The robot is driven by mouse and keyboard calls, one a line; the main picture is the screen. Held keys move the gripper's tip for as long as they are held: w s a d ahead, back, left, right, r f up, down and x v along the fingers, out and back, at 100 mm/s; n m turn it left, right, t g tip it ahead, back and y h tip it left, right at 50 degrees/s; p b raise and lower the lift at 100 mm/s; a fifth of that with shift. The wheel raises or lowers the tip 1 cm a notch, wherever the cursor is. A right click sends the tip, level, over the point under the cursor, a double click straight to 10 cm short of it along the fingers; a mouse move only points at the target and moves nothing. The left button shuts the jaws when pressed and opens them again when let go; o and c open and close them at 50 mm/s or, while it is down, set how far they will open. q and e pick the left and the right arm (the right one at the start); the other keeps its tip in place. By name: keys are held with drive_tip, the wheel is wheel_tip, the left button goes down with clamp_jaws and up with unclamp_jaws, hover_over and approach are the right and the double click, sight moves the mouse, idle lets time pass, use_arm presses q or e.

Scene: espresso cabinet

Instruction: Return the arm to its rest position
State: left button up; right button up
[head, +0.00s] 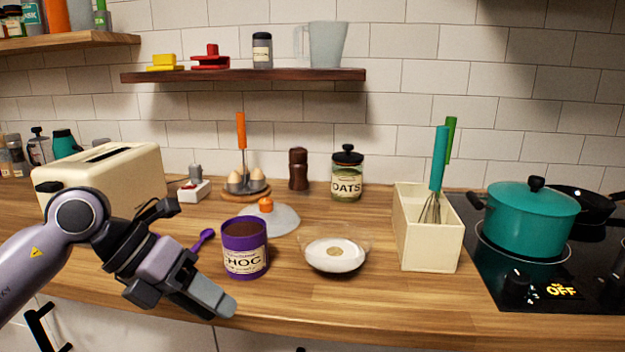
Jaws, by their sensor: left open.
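My left arm comes in from the lower left, and its left gripper (211,300) hangs over the front edge of the wooden counter (380,292). The gripper points down and to the right, with nothing seen between its fingers. It is open, though the gap between the fingers is hard to see from this side. It is in front of and left of a purple CHOC tin (245,262), apart from it in the picture. My right gripper is not in view.
A cream toaster (110,180) stands behind my left arm. A purple spoon (203,239) lies left of the tin. A glass bowl of white powder (335,250), a cream utensil box (428,240) and a teal pot (530,218) on the hob stand to the right. The counter's front middle is clear.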

use_arm(q)
drive_tip(key=s+d+r+n+h+p, duration=0.2)
drive_tip(key=s+d+n+h, duration=0.25)
drive_tip(key=d+h, duration=0.55)
drive_tip(key=w+a+f+n+t+y+p, duration=0.1)
drive_tip(key=a+f+n+t+y, duration=0.35)
drive_tip(key=n+t, duration=0.55)
drive_tip(key=w+a+f+n+t+y+p, duration=0.2)
drive_tip(key=a+f+n+t+y, duration=0.35)
drive_tip(key=n, duration=0.85)
drive_tip(key=s+a+f+n+g+y, duration=0.2)
drive_tip(key=s+f+n, duration=0.1)
drive_tip(key=s+f, duration=0.2)
drive_tip(key=s+a+f+n+g+y+p, duration=0.1)
drive_tip(key=s+a+f+n+g+y, duration=0.1)
drive_tip(key=s+f, duration=0.3)
drive_tip(key=s+a+f+n+g+y, duration=0.2)
drive_tip(key=s+f+n, duration=0.2)
drive_tip(key=f, duration=0.6)
drive_tip(key=shift+s+n, duration=0.35)
drive_tip(key=shift+s, duration=0.25)
